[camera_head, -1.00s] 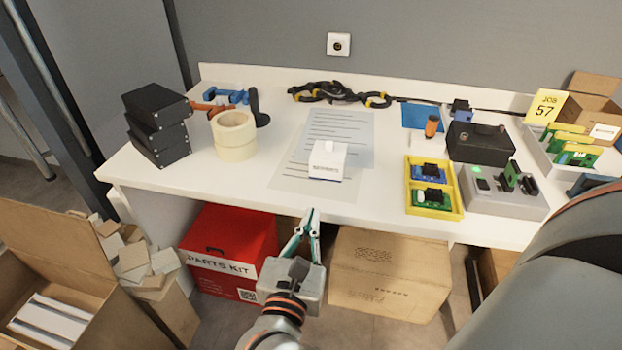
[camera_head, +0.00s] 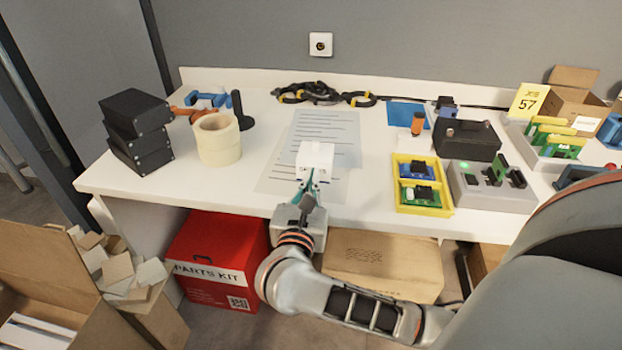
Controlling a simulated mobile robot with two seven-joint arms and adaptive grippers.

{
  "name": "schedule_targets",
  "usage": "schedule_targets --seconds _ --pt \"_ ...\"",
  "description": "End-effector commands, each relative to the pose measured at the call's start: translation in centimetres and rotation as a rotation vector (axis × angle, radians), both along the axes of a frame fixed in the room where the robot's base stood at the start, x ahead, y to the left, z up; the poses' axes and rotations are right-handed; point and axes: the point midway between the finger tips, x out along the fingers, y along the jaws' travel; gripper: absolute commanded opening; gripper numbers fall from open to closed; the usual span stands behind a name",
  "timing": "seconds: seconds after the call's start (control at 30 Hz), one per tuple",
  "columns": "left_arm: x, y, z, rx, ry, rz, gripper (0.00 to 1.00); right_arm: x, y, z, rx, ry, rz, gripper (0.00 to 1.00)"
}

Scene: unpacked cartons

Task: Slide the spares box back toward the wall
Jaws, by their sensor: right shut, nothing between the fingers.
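A small white box (camera_head: 317,155), which I take for the spares box, stands upright on a printed sheet (camera_head: 338,128) on the white table. Its lettering cannot be read now. My right gripper (camera_head: 311,184) reaches over the table's front edge. Its green-sided fingers are shut and empty, their tips right at the lower front of the box and covering part of it. I cannot tell for sure whether they touch it. My left gripper is not in view.
Tape rolls (camera_head: 217,138) and stacked black boxes (camera_head: 137,128) stand to the left. A yellow tray (camera_head: 424,208) and a black case (camera_head: 467,140) are to the right.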

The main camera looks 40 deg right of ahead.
Motion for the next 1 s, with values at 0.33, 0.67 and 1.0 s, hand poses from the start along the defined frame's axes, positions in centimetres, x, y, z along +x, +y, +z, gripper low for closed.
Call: schedule_targets --seconds 0.33,0.67,1.0 --pt "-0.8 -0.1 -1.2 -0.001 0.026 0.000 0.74 1.0 -1.3 -0.3 -0.002 0.004 -0.002 0.00" --pt "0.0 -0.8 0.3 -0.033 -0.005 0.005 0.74 2.4 -2.8 0.0 0.000 0.000 0.001 0.00" --pt "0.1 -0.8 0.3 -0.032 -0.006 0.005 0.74 2.3 -2.3 0.0 0.002 0.001 0.001 0.00"
